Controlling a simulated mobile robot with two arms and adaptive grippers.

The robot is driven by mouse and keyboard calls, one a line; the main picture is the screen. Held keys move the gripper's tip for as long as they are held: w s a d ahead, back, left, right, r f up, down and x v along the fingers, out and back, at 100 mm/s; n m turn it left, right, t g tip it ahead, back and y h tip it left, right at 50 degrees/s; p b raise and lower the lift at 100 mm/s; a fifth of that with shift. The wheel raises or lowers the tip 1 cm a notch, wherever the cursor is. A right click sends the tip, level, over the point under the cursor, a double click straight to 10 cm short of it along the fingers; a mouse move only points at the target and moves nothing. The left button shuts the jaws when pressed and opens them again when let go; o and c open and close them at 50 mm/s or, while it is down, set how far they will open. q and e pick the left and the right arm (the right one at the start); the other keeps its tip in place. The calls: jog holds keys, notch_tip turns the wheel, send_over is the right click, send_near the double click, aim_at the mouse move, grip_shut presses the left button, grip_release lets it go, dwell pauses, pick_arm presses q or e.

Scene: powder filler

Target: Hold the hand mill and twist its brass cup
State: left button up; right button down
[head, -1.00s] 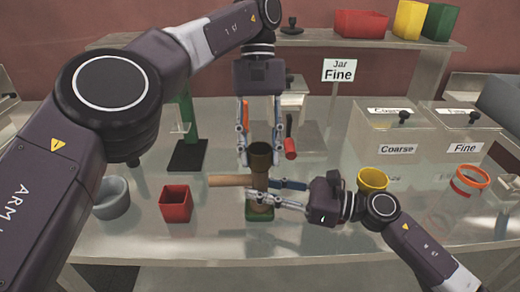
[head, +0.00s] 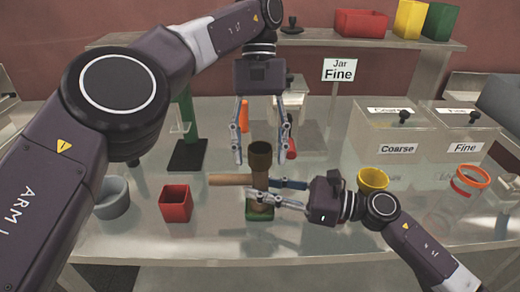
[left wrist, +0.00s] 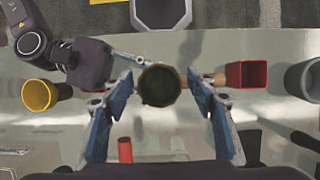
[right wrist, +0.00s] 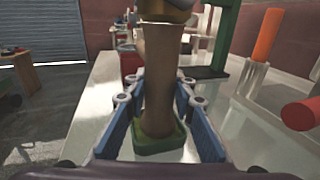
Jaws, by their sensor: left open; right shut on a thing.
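The hand mill (head: 260,184) stands upright on a small green base (head: 259,214) on the table, its dark brass cup (head: 260,153) on top. A wooden bar (head: 230,180) sticks out to the left. My right gripper (head: 265,192) is shut on the mill's body from the right; the right wrist view shows the brown body (right wrist: 158,80) between its fingers. My left gripper (head: 260,160) points down, open, one finger on each side of the cup with gaps. In the left wrist view the cup's round top (left wrist: 159,85) lies between the spread fingers.
A red square cup (head: 175,204) and a grey bowl (head: 112,198) stand left of the mill. A yellow cup (head: 372,180) is close behind my right gripper. Coarse (head: 397,133) and Fine (head: 466,133) boxes stand at the back right. A green stand (head: 188,130) is at the back left.

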pick_arm(q)
jog(key=shift+s+n, duration=0.1)
jog(key=shift+n, duration=0.5)
jog(key=shift+h, duration=0.3)
jog(key=n+h, duration=0.1)
jog(key=n, duration=0.1)
jog(key=n+h, duration=0.1)
jog(key=n, duration=0.2)
jog(key=shift+n+t, duration=0.3)
jog(key=n+t, duration=0.1)
jog(key=n, duration=0.2)
jog(key=n+t+h, duration=0.1)
jog(key=n, duration=0.2)
jog(key=n+t, duration=0.1)
jog(key=n, duration=0.2)
jog(key=n+t, duration=0.1)
jog(key=n, duration=0.2)
jog(key=shift+n+h, duration=0.4)
jog(key=n+t, duration=0.1)
jog(key=n, duration=0.2)
jog(key=n+t+y, duration=0.1)
jog(key=n, duration=0.3)
jog(key=shift+t, duration=0.4)
jog(key=v, duration=1.2)
jog(key=shift+d+n, duration=0.15)
jog(key=shift+n, duration=0.15)
